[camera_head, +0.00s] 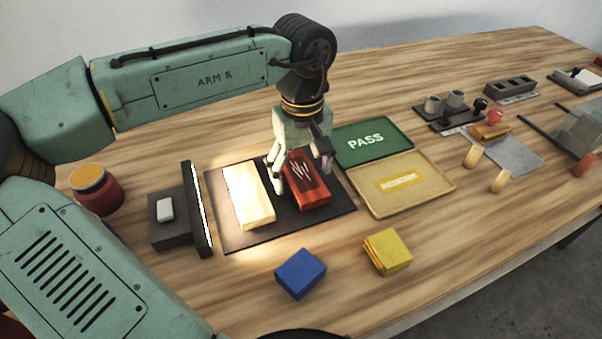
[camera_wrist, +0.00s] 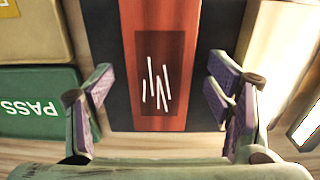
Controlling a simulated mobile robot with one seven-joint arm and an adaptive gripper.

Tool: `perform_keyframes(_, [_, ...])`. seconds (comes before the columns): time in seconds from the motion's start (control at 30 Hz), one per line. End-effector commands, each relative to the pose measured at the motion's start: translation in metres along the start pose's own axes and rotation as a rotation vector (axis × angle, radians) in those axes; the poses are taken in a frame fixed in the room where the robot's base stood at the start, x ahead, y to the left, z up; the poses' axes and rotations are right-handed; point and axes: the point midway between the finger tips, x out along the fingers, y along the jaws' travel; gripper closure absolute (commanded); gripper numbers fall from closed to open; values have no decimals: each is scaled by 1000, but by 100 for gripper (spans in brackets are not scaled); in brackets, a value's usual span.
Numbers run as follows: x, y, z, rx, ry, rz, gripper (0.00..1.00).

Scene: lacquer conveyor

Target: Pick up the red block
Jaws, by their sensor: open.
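The red block (camera_head: 308,190) lies on a black mat (camera_head: 289,228), with white scratch-like marks on a darker patch of its top. My gripper (camera_head: 303,176) is over the red block, with its fingers on either side of it. In the wrist view the red block (camera_wrist: 165,65) runs between the two open fingers of my gripper (camera_wrist: 165,108), with a gap on each side. The fingers are apart from it in that view. How far the fingertips reach down beside the block is hard to tell.
A pale cream block (camera_head: 248,196) lies left of the red block on the mat, close to my gripper. A lit black bar lamp (camera_head: 196,209) stands left. A green PASS tray (camera_head: 372,146) and yellow tray (camera_head: 402,185) are right. Blue (camera_head: 300,273) and yellow (camera_head: 387,251) blocks lie in front.

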Motion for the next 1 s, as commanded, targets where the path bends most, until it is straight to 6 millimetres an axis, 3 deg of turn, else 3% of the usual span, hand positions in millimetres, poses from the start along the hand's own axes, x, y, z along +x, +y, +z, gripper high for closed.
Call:
perform_keyframes(0.2, [1,0,0,0,0,0,27])
perform_keyframes(1.0, [1,0,0,0,0,0,81])
